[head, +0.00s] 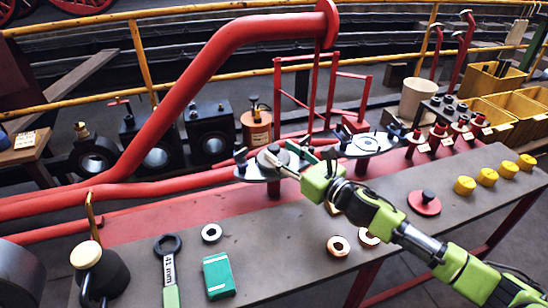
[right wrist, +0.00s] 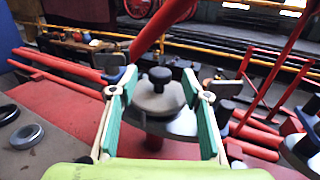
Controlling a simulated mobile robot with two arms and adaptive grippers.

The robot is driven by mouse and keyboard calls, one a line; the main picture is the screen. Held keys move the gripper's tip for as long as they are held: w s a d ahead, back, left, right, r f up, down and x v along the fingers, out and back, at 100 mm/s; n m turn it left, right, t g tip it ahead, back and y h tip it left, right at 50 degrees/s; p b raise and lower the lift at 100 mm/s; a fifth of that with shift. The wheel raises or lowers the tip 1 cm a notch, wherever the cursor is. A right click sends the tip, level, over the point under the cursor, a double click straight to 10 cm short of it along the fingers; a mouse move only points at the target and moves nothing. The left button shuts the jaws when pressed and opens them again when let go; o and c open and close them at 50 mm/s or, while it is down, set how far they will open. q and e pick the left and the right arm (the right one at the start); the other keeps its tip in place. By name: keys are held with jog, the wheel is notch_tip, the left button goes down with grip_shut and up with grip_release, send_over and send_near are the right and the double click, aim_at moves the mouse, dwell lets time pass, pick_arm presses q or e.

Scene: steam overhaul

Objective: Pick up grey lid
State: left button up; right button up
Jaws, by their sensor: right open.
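The grey lid (head: 272,161) is a round disc with a dark knob. It sits on a wider pale metal plate on a red post, at the back edge of the bench. In the right wrist view the lid (right wrist: 160,98) shows between the fingers, knob upward. My right gripper (head: 297,158) reaches in from the right and is open. Its green-padded fingers (right wrist: 155,90) stand on either side of the lid; I cannot tell whether they touch it. The finger tips partly hide the lid in the head view. My left gripper is not in view.
A similar plate (head: 367,145) with a part on it stands to the right. A big red pipe (head: 215,55) rises behind. On the bench lie a red disc (head: 424,203), yellow caps (head: 487,177), a green box (head: 218,276) and a wrench (head: 168,262).

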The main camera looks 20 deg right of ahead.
aim_at(274, 147)
jog(key=x, duration=0.3)
jog(key=shift+w+a+f, duration=0.1)
jog(key=shift+w+f, duration=0.05)
jog(key=shift+w, duration=0.1)
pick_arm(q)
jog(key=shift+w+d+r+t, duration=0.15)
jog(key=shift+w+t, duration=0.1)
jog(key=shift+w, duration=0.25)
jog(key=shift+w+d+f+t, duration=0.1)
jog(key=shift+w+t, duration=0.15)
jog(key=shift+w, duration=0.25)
pick_arm(e)
jog(key=shift+w+a, duration=0.1)
jog(key=shift+w, duration=0.1)
grip_shut()
jog(key=shift+r, duration=0.2)
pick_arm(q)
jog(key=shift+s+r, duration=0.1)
pick_arm(e)
jog(key=shift+r, duration=0.1)
